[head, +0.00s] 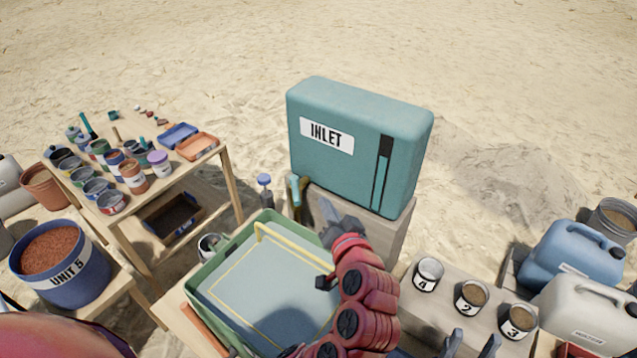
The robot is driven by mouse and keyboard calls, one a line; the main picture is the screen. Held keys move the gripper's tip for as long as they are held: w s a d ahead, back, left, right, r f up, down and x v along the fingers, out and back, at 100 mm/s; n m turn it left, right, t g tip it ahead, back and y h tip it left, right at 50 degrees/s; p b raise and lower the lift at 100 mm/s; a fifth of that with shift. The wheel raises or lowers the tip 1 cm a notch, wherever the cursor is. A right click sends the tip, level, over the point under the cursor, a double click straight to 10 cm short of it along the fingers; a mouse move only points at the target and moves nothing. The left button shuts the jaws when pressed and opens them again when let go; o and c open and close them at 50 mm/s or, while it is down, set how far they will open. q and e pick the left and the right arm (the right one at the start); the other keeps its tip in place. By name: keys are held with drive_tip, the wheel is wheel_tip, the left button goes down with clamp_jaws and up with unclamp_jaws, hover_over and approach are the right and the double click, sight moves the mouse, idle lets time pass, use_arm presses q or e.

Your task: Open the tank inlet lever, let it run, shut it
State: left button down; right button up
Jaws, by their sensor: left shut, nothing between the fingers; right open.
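The teal tank (360,140) with a white INLET label stands on a grey block behind the green-rimmed tray. A dark vertical gauge slot (382,172) is on its front right. A small teal and tan lever-like part (295,190) sticks up at the tank's lower left. A blue-capped post (264,182) stands left of it. My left gripper (332,215) is shut and empty, in front of the tank's base, right of the lever-like part and apart from it in the picture. My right gripper (470,343) is open at the bottom edge, below the numbered cups.
The green-rimmed tray (205,283) with a yellow pipe lies under my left arm. A wooden table (232,185) of pots and the blue UNIT 5 bucket (75,278) are at left. Numbered cups (430,270) and jerrycans (573,255) are at right. Open sand lies behind.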

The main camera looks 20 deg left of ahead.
use_arm(q)
drive_tip(key=w+a+f+p, duration=0.5)
drive_tip(key=w+a+p, duration=0.1)
drive_tip(key=w+a, duration=0.1)
drive_tip(key=shift+a, duration=0.15)
idle(0.3)
drive_tip(key=shift+f, duration=0.1)
drive_tip(key=shift+p, duration=0.3)
drive_tip(key=shift+s+a+m+h, duration=0.2)
drive_tip(key=shift+a+m+h, duration=0.2)
drive_tip(key=shift+h, duration=0.1)
drive_tip(key=shift+s+a+t+h+p, duration=0.1)
drive_tip(key=shift+t+h+p, duration=0.2)
drive_tip(key=shift+t+p, duration=0.1)
